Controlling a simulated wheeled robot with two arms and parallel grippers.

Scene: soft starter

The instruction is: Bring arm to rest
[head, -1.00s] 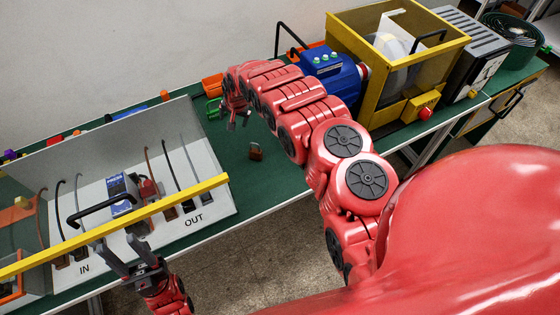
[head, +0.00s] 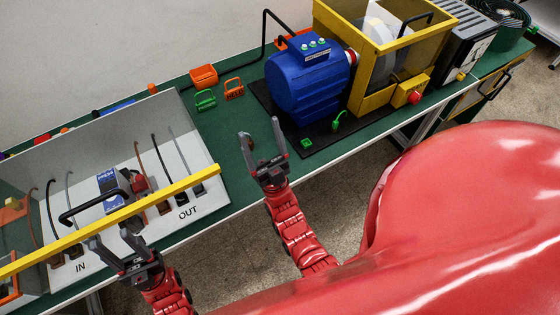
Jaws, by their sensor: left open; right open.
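My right gripper (head: 264,147) is open with its fingers pointing toward the back, over the front part of the green table (head: 215,122). My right arm (head: 292,230) comes up from the front edge. My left gripper (head: 117,247) is open at the front of the grey cabinet (head: 205,150), close to the black handle (head: 92,206) and below the yellow bar (head: 120,218). Nothing shows held in either gripper.
A blue motor (head: 305,85) stands on a black mat beside a yellow-framed machine (head: 375,92) with a red button. Orange (head: 234,90) and green (head: 205,99) tags lie behind my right gripper. A black bent pipe rises behind the motor. The floor in front is clear.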

